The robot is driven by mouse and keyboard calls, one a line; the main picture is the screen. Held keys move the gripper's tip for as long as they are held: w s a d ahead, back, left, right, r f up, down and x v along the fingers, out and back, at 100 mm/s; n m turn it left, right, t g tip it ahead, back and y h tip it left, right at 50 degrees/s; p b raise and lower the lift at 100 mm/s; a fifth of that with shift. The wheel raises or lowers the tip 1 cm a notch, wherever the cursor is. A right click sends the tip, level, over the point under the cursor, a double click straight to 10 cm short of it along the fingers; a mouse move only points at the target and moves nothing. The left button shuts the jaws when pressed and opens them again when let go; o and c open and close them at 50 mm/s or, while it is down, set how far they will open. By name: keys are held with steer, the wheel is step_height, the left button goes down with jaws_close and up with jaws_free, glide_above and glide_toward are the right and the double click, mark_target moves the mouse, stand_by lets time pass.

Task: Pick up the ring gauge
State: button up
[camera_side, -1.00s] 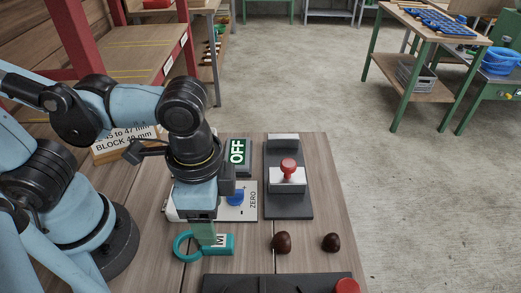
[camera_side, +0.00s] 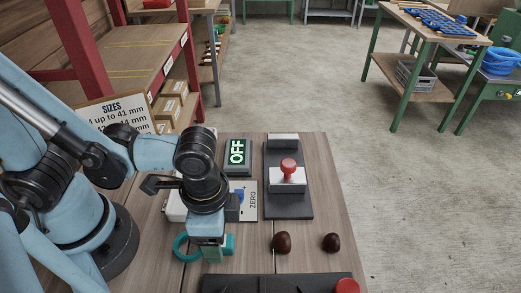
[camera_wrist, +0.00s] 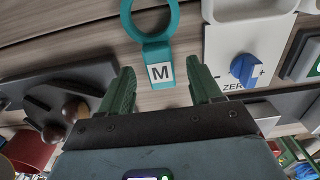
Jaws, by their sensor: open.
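The ring gauge is teal, with a ring and a flat handle marked M. In the side view its ring (camera_side: 181,249) lies on the wooden bench, and my gripper covers much of the handle. In the wrist view the handle (camera_wrist: 157,50) reaches down toward the gap between my fingertips. My gripper (camera_wrist: 161,80) is open, one green finger on each side of the handle's end. In the side view my gripper (camera_side: 212,254) is low over the handle. I cannot tell whether a finger touches it.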

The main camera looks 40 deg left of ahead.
steer(key=shift+f, duration=0.7)
steer(key=c, duration=1)
steer(key=shift+r, duration=0.1)
steer(key=shift+c, duration=0.2)
steer(key=shift+r, duration=4.8)
steer(key=w+a+r+n, duration=0.3)
steer(key=w+a+n, duration=0.1)
steer(key=w+a, duration=0.4)
steer(key=w+a+r+n, duration=0.4)
steer(key=w+a+n, duration=0.1)
steer(key=w+a, duration=0.3)
steer(key=shift+w+a+r, duration=0.15)
steer(key=shift+r, duration=0.1)
